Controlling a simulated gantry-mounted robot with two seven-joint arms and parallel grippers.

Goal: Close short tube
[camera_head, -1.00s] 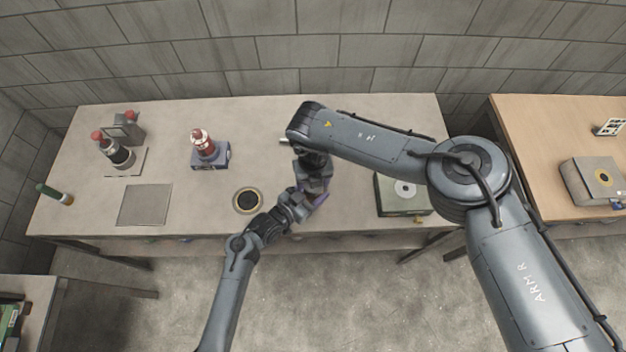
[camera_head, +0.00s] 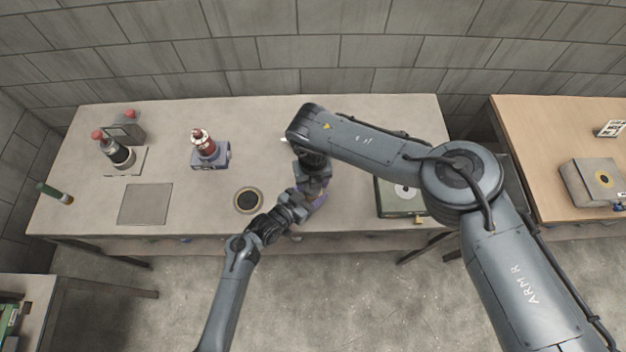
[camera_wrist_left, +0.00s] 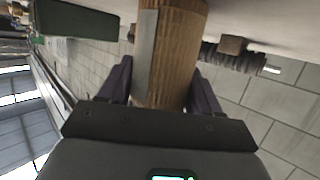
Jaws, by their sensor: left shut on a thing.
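A brown, ribbed cylindrical tube (camera_wrist_left: 172,60) with a grey strip along its side stands between the purple fingers of my left gripper (camera_wrist_left: 162,88) in the left wrist view. The left gripper is shut on it; the tube's far end is cut off by the top edge. In the head view my left gripper (camera_head: 318,198) is over the table's front part, right of the round black-centred disc. My right gripper (camera_head: 312,178) is close to it, under the bent right arm. The arms hide the tube there, and the right fingers cannot be made out.
On the grey table (camera_head: 270,130) stand a red-topped device on a blue-grey base (camera_head: 210,152), a black-and-red device (camera_head: 118,152), a flat grey plate (camera_head: 145,204), the round disc (camera_head: 248,201) and a green box (camera_head: 397,200). A wooden table (camera_head: 530,130) stands to the right.

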